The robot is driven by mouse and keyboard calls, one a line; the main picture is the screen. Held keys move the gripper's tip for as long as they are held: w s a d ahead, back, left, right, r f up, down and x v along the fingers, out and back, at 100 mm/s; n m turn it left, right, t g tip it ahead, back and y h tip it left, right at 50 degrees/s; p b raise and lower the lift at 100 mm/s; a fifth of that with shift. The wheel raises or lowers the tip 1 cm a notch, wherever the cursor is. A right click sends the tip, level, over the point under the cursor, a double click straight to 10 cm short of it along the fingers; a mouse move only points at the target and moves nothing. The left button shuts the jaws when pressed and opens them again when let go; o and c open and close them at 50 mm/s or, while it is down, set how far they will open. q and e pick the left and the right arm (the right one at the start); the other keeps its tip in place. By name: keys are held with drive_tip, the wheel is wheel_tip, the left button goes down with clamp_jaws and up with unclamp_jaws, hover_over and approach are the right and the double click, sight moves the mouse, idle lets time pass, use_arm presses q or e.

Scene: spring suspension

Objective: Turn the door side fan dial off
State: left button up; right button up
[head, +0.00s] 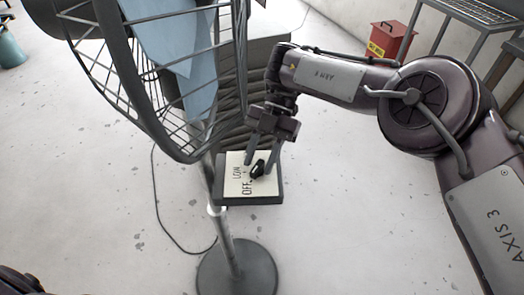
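The fan's control box (275,190) is a dark box with a pale top plate (232,160), fixed on the stand below the fan cage. The plate reads LOW and, nearer me, OFF. A small black dial knob (257,170) sits on the plate, its lower end slanting toward the OFF lettering. My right gripper (258,166) points down over the plate with its fingers apart, one on each side of the knob. Whether the fingers touch the knob is unclear. The plate's far part is partly hidden by the gripper. My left gripper is not in view.
The fan cage (130,75) stands close on the left of my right gripper. Its pole (229,245) rises from a round base (238,270). A cable lies on the floor. A red box (390,42) and a metal rack (470,15) stand at the back right.

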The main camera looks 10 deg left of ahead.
drive_tip(key=b+v, duration=0.3)
drive_tip(key=v, duration=0.3)
drive_tip(key=shift+w+f, duration=0.1)
drive_tip(key=shift+w+d+r+b, duration=0.15)
drive_tip(key=shift+w+r+b, duration=0.15)
drive_tip(key=shift+r, duration=0.15)
drive_tip(key=shift+w+r, duration=0.1)
drive_tip(key=shift+r, duration=0.05)
drive_tip(key=shift+d, duration=0.1)
